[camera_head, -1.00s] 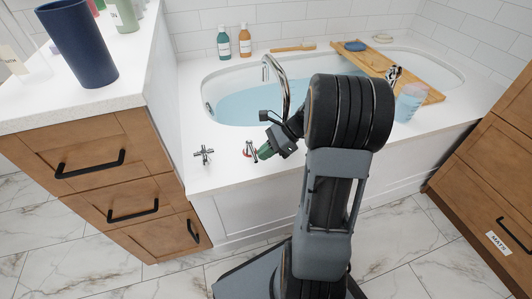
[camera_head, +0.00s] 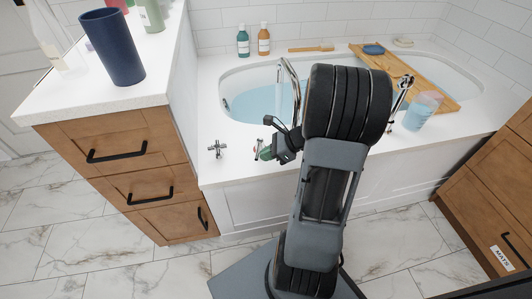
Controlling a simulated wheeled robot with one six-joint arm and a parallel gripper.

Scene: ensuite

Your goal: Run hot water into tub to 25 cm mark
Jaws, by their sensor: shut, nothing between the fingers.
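The bathtub (camera_head: 236,124) is white and set in a white surround, with pale blue water (camera_head: 262,103) in it. A curved chrome spout (camera_head: 285,78) rises from the near rim; I cannot make out a stream from it. A chrome cross-handle tap (camera_head: 216,148) stands on the rim at left. A second tap with a red mark (camera_head: 257,147) stands to its right, partly hidden by my gripper (camera_head: 265,153). My gripper is shut and empty, right at this tap; I cannot tell whether they touch. No depth mark is readable.
A wooden bath tray (camera_head: 418,80) spans the tub, with a blue dish (camera_head: 373,49). A pale blue cup (camera_head: 421,110) stands on the near rim. Bottles (camera_head: 243,41) and a brush (camera_head: 311,48) line the back rim. A drawer cabinet (camera_head: 120,160) with a dark blue cup (camera_head: 112,46) stands left.

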